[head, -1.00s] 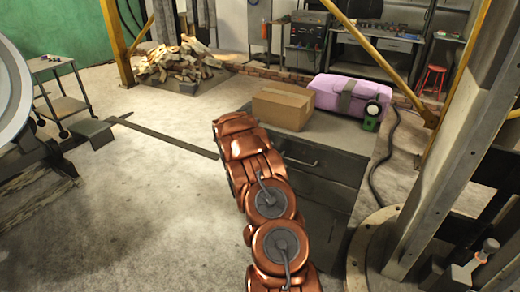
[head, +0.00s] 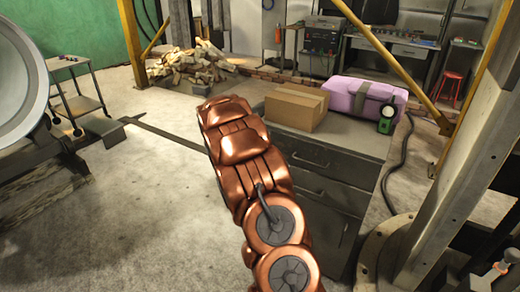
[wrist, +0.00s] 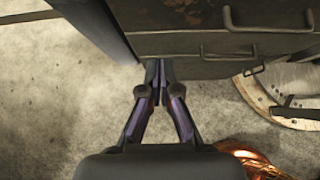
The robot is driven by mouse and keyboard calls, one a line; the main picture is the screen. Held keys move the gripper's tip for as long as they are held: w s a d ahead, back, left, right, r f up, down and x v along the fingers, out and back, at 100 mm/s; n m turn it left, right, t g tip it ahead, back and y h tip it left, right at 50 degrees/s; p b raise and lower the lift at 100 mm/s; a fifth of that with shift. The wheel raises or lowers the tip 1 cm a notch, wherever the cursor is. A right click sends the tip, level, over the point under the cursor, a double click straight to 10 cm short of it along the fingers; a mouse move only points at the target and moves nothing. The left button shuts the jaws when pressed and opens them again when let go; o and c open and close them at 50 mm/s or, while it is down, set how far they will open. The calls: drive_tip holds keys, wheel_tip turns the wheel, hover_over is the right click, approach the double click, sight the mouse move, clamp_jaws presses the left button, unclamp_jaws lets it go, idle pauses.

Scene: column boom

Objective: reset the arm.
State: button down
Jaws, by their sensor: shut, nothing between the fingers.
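My gripper (wrist: 155,88) shows in the wrist view with its fingertips together and nothing between them. It is above the floor beside the dark drawer cabinet (wrist: 215,45), whose handles show at the top right of that view. In the head view my copper-coloured arm rises from the bottom middle in front of the cabinet (head: 325,200). The gripper itself is hidden in the head view, behind the arm.
A cardboard box (head: 295,107), a pink case (head: 362,98) and a small green device (head: 387,120) stand on the cabinet top. A steel column (head: 455,150) is at the right. A wheeled cart (head: 75,95) stands at the left. Bare floor (head: 130,210) lies left of my arm.

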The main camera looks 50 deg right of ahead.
drive_tip(key=shift+a+r, duration=0.25)
drive_tip(key=shift+a, duration=0.05)
drive_tip(key=s+a+r+m+g+y, duration=0.1)
drive_tip(key=s+a+r+m, duration=0.3)
drive_tip(key=a, duration=0.3)
drive_tip(key=s+a+r+m+y, duration=0.1)
drive_tip(key=s+a+r+m, duration=0.15)
drive_tip(key=s+a, duration=0.35)
drive_tip(key=s+a+r+m+g+y, duration=0.1)
drive_tip(key=s+a+r+m, duration=0.1)
drive_tip(key=s+a+m, duration=0.45)
drive_tip(key=s+a+m+y, duration=0.3)
drive_tip(key=s+a, duration=0.8)
drive_tip(key=a, duration=0.3)
drive_tip(key=s+a+m+g+y, duration=0.1)
drive_tip(key=s+a+m+y, duration=0.2)
drive_tip(key=s+a, duration=0.9)
drive_tip(key=a+m, duration=0.1)
drive_tip(key=a, duration=0.2)
drive_tip(key=shift+f+g, duration=0.3)
drive_tip(key=shift+f, duration=0.05)
